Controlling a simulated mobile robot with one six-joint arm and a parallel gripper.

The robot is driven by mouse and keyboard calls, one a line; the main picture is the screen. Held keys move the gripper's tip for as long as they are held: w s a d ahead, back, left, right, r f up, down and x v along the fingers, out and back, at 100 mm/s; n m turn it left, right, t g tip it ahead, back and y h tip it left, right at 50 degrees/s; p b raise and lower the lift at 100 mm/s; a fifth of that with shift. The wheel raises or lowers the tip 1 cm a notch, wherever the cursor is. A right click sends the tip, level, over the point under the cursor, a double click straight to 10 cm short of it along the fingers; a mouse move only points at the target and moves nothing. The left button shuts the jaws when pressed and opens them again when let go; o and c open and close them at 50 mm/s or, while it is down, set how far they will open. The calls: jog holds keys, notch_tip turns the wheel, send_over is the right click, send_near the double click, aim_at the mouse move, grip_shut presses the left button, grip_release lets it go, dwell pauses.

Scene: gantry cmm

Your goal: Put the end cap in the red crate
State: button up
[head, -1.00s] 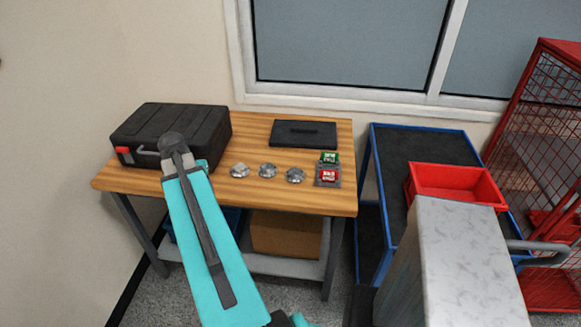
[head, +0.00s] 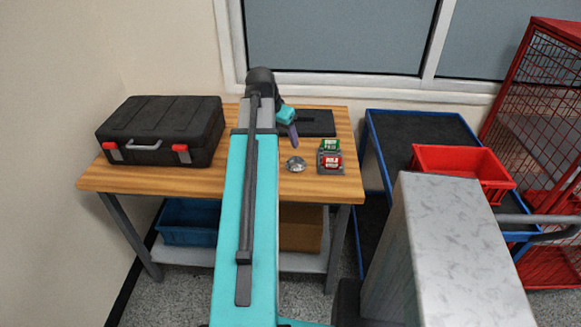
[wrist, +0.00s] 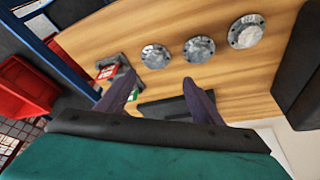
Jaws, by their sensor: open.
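Three round grey metal parts lie in a row on the wooden table; I cannot tell which is the end cap. In the wrist view they are the left part (wrist: 157,57), the middle part (wrist: 199,49) and the right part (wrist: 247,31). The head view shows one metal part (head: 296,164); my arm hides the others. My gripper (wrist: 160,97) is open and empty, apart from the parts. In the head view it hangs over the table's back half (head: 291,130). The red crate (head: 456,163) stands on the blue cart; it also shows in the wrist view (wrist: 27,88).
The wooden table (head: 120,178) carries a black case (head: 165,125) at left, a flat black item (head: 316,122) at the back, and green and red blocks on a grey holder (head: 330,158). The blue cart (head: 415,125) is at right, with a red mesh cage (head: 535,110) beyond.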

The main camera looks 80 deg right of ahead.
jog(key=shift+s+d+r, duration=0.15)
jog(key=shift+s+r, duration=0.05)
jog(key=shift+s, duration=0.55)
jog(key=p, duration=0.1)
send_over(296, 160)
jog(key=a, duration=0.2)
jog(key=shift+w+a+f, duration=0.1)
jog(key=shift+w+f, duration=0.05)
jog(key=shift+f, duration=1.15)
jog(key=shift+w+a+f, duration=0.1)
jog(key=shift+w+f, duration=0.05)
jog(key=shift+f, duration=1.2)
jog(key=shift+w+f, duration=0.15)
jog(key=shift+f, duration=1.15)
jog(key=shift+f+p, duration=0.15)
jog(key=shift+p, duration=0.15)
jog(key=shift+p+x, duration=0.95)
jog(key=shift+x, duration=1.55)
jog(key=shift+w+d, duration=0.1)
jog(key=c, duration=1.4)
